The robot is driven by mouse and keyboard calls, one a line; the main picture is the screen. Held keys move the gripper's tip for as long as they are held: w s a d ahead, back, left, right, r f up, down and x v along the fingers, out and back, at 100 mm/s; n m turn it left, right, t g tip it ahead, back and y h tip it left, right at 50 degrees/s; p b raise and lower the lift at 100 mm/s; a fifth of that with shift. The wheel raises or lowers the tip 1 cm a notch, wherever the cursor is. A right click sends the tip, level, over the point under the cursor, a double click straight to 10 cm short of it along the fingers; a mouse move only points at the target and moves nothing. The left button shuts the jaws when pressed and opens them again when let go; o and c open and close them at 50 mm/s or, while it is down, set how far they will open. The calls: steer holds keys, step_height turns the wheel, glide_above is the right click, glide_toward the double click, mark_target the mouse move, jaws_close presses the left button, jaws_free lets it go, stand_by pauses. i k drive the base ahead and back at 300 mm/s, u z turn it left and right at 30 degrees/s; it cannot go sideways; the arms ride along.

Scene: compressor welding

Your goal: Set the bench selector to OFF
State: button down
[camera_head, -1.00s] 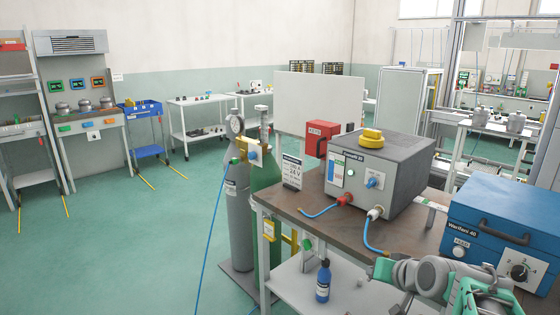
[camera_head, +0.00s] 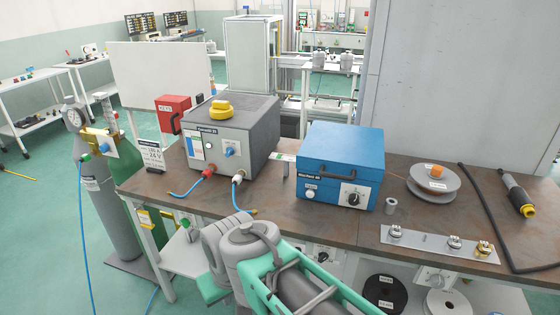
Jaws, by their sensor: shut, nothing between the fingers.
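A blue box (camera_head: 340,165) marked "Wartleni 40" stands on the bench (camera_head: 330,228) and has a black dial (camera_head: 354,195) with a light pointer on its front. A grey box (camera_head: 232,130) to its left has a blue knob (camera_head: 229,149) on its front. I cannot tell which one is the bench selector, and the dial markings are too small to read. My grey and green arm crosses the bottom middle, in front of the bench edge. My gripper's fingers are not in view.
A metal strip (camera_head: 425,242) with several small fittings lies at the bench's front right. A spool (camera_head: 433,184), a black cable and a torch-like tool (camera_head: 518,196) lie behind and right of it. Gas cylinders (camera_head: 115,190) stand left of the bench. Blue hoses hang there.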

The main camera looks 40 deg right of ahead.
mark_target(323, 257)
steer(key=z, duration=0.45)
steer(key=k, duration=0.25)
steer(key=z, duration=0.8)
